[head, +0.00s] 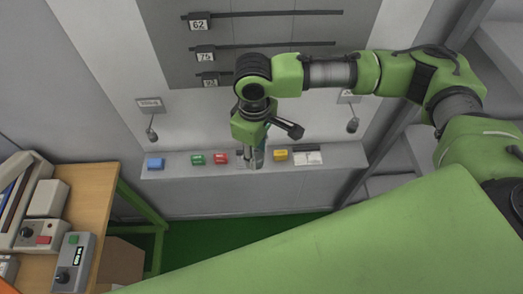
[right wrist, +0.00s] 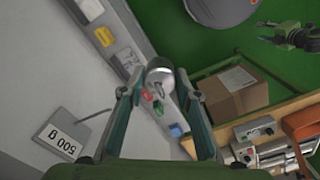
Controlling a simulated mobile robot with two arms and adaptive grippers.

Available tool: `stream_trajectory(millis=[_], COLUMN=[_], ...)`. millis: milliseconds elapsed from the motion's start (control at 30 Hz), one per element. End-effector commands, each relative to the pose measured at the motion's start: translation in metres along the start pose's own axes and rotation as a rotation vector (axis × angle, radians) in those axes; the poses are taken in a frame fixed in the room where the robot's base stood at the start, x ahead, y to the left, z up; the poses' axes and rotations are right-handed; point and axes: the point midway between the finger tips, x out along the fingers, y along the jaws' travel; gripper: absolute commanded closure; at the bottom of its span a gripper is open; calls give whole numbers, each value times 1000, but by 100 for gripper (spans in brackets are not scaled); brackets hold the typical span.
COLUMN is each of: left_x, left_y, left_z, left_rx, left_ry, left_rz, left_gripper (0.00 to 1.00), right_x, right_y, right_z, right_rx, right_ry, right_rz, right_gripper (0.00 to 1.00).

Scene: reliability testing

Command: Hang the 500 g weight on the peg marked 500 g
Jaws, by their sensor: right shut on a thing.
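My right gripper (head: 252,158) hangs over the ledge in front of the wall. In the right wrist view its two fingers (right wrist: 160,88) are closed on a rounded silver metal weight (right wrist: 160,76), held at the fingertips; no marking on it can be read. In the head view the weight is mostly hidden. The 500 g sign (right wrist: 62,134) reads clearly in the right wrist view, at lower left. It seems to be the left wall sign (head: 149,103) in the head view, with a peg (head: 152,133) below it, left of my gripper. My left gripper (right wrist: 294,37) seems to show at the wrist view's upper right.
The ledge (head: 180,173) carries blue (head: 155,163), green (head: 197,159), red (head: 221,158) and yellow (head: 280,155) blocks. A second peg (head: 352,125) is at right. Bars stick out above. A wooden table (head: 92,190) with devices stands at left, a cardboard box (right wrist: 233,91) near it.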

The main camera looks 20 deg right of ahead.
Motion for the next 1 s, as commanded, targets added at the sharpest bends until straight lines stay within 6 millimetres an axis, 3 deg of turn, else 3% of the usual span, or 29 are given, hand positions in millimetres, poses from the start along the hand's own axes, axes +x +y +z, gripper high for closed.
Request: stream_trajectory(millis=[233,700,1000], left_x=[14,36,50], left_y=[-12,3,2], left_z=[-8,-2,0], left_rx=[-3,-1,0], left_ry=[11,6,6], left_rz=[-15,3,2], left_gripper=[60,60,60], right_x=[3,5,7], right_y=[11,34,48], right_z=[-8,-22,-32], right_rx=[3,5,5], right_ry=[3,3,3], right_rz=[2,2,1], right_gripper=[100,100,100])
